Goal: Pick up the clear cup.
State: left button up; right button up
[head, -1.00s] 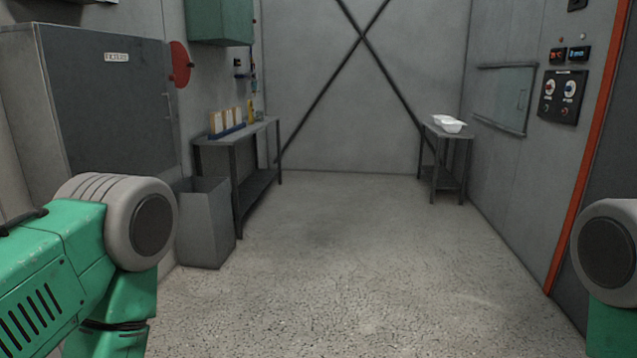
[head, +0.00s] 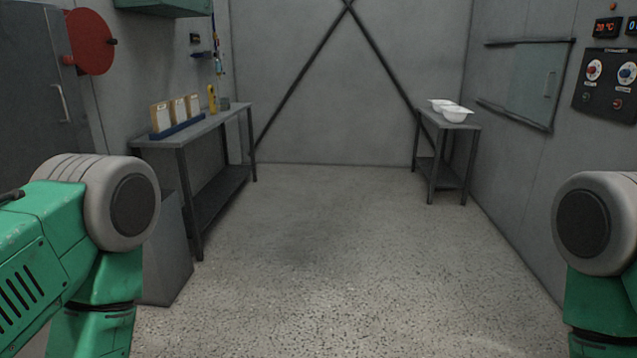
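I cannot make out a clear cup in the head view. Two white tub-shaped shells (head: 457,113) sit on top of a small dark table (head: 430,122) at the far right. On the long table (head: 180,139) at the left, a blue rack (head: 178,128) holds three light brown boards, with a yellow item (head: 212,98) and a small grey block (head: 224,103) behind it. Only the upper parts of my two green arms show at the lower left and right edges. Both grippers are out of view.
A grey bin (head: 165,255) stands on the floor before the left table. A grey cabinet (head: 30,100) is at the far left. A control panel (head: 607,84) and a hatch (head: 525,80) are on the right wall. The floor (head: 330,240) between the tables is clear.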

aim_at(224, 102)
jog(key=i, duration=1.3)
jog(key=i+u, duration=0.1)
jog(key=i, duration=1.25)
jog(key=i+l, duration=0.2)
jog(key=i, duration=1.1)
jog(key=i+j+u, duration=0.1)
jog(key=i+u, duration=0.25)
jog(key=i, duration=0.65)
jog(key=i+l+u, duration=0.15)
jog(key=i+u, duration=0.2)
jog(key=i, duration=0.7)
